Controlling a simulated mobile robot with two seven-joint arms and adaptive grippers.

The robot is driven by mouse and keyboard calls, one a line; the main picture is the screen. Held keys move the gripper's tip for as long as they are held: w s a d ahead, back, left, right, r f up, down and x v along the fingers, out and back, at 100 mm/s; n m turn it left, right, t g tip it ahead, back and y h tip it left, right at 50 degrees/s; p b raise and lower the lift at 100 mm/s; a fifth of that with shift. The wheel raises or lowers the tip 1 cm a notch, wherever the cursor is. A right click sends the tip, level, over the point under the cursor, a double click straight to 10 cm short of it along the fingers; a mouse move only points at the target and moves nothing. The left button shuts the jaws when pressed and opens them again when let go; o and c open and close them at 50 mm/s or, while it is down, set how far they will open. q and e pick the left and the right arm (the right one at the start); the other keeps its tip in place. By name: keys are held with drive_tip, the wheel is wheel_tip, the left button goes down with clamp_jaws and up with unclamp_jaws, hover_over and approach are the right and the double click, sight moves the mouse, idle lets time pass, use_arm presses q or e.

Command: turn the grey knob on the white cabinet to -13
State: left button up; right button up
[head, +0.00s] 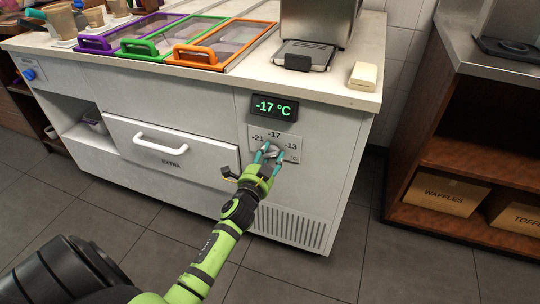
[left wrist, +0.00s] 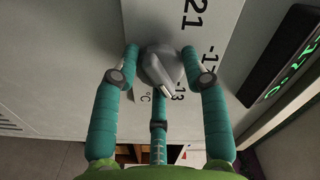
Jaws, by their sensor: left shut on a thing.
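The white cabinet (head: 185,112) has a temperature panel with the marks -21, -17 and -13. The grey knob (left wrist: 162,68) sits on this panel and is largely covered by my fingers in the head view. My left gripper (head: 269,152) is shut on the grey knob, with its teal fingers on either side of it. In the left wrist view the fingers flank the knob, and a pale pointer line shows on it. The display (head: 274,107) above reads -17 °C in green. My right gripper is not in view.
A drawer labelled EXTRA (head: 170,150) is left of the panel, with a vent grille (head: 290,225) below. Topping bins with purple, green and orange (head: 225,45) frames are on top. A brown shelf unit (head: 470,150) holds a WAFFLES box (head: 447,192) at right.

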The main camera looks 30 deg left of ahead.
use_arm(q)
drive_tip(key=shift+a+f, duration=0.1)
drive_tip(key=shift+f, duration=0.1)
drive_tip(key=o, duration=1.1)
drive_tip(key=shift+o, duration=0.2)
drive_tip(key=shift+r, duration=0.1)
drive_tip(key=shift+s, duration=0.1)
drive_tip(key=v, duration=1.2)
